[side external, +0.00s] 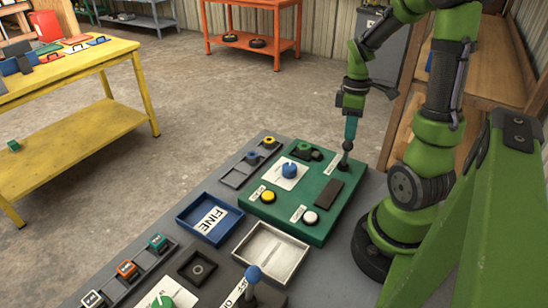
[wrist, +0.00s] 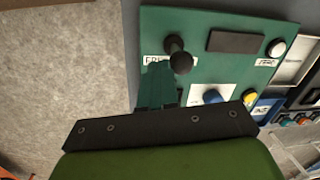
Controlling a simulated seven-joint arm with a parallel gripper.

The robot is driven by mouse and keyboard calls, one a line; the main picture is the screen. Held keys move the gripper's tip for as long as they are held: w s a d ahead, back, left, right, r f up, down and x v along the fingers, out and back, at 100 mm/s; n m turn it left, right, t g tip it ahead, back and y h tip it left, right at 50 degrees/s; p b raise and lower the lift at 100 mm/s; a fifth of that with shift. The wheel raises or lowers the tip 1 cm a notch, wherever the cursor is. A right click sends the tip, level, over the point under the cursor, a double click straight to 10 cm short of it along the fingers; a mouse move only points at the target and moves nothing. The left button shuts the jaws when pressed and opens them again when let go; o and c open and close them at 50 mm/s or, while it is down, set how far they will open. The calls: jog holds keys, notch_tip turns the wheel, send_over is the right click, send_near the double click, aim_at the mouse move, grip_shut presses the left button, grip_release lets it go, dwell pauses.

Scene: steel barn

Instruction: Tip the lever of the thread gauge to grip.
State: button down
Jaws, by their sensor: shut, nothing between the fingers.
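The thread gauge looks to be the green box (side external: 268,222) on the grey bench; it fills much of the wrist view too (wrist: 215,65). Its black lever (side external: 343,163) stands at the box's far right corner, with a white label beside it. In the wrist view the lever's dark ball knob (wrist: 181,62) shows, and the label, partly hidden, seems to begin "FREE". My gripper (side external: 349,138) is shut and empty, pointing down just above the lever. In the wrist view my teal fingers (wrist: 155,88) are beside the knob; I cannot tell whether they touch it.
The box also carries a blue knob (side external: 289,170), a yellow button (side external: 268,197), a white button (side external: 309,217) and a dark plate (side external: 328,193). A blue tray (side external: 190,232) and a white tray (side external: 272,278) lie in front. Another panel has a blue-topped lever (side external: 253,274).

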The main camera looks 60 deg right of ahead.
aim_at(345, 142)
jog(key=shift+a+r, duration=0.15)
jog(key=shift+a, duration=0.7)
jog(key=shift+a+r, duration=0.1)
jog(key=shift+a, duration=1.25)
jog(key=shift+a+f, duration=0.1)
jog(key=shift+a, duration=0.1)
